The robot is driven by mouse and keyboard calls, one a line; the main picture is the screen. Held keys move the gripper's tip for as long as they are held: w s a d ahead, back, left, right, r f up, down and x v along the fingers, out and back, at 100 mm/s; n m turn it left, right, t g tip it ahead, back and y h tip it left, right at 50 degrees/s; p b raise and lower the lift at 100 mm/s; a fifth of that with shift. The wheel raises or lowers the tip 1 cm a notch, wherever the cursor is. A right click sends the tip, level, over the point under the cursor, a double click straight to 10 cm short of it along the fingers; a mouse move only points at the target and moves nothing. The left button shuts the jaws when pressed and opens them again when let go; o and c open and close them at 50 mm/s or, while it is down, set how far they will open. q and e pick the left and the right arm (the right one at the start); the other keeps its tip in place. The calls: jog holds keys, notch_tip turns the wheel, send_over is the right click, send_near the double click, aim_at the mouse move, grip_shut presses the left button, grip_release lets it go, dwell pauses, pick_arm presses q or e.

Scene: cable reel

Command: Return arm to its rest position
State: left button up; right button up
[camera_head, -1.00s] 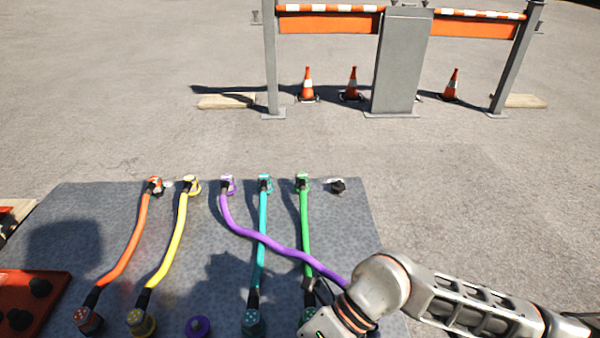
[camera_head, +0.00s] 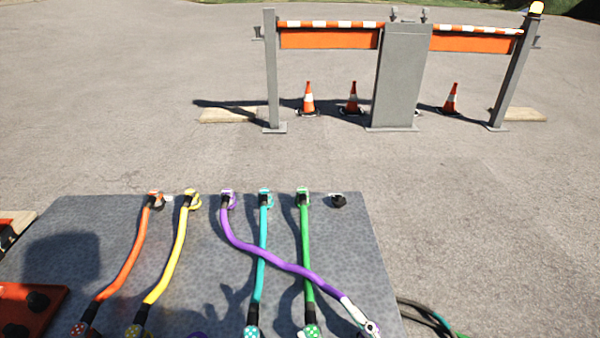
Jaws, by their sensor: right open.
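The orange cable (camera_head: 125,265) and yellow cable (camera_head: 172,263) lie to the left. My left gripper is not in view.
The grey panel (camera_head: 90,225) has a bare black socket (camera_head: 338,201) at far right. A red box (camera_head: 30,305) is at lower left. Dark cables (camera_head: 425,315) lie right of the panel. A barrier (camera_head: 400,80) and cones (camera_head: 308,98) stand beyond clear pavement.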

jog(key=s+d+f+m+g+h, duration=0.2)
jog(key=s+d+f+m+h, duration=0.1)
jog(key=s+d+f, duration=0.4)
jog(key=s+d+f+m+g+h, duration=0.3)
jog(key=d+f+h, duration=0.15)
jog(key=f, duration=0.45)
pick_arm(q)
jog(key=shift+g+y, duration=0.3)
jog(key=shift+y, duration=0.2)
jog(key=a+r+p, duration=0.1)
jog(key=p, duration=0.4)
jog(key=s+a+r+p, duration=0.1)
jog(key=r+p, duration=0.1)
jog(key=p, duration=0.4)
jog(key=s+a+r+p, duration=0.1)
jog(key=p, duration=0.4)
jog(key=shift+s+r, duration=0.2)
pick_arm(e)
jog(key=s+d+r+m, duration=0.1)
jog(key=s+d+r, duration=0.2)
jog(key=shift+d+r+g, duration=0.25)
jog(key=shift+r+g, duration=0.1)
jog(key=shift+g, duration=0.05)
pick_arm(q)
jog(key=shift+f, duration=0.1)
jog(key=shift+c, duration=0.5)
pick_arm(e)
jog(key=shift+s+f+h, duration=0.1)
jog(key=shift+h, duration=0.15)
jog(key=shift+c, duration=0.2)
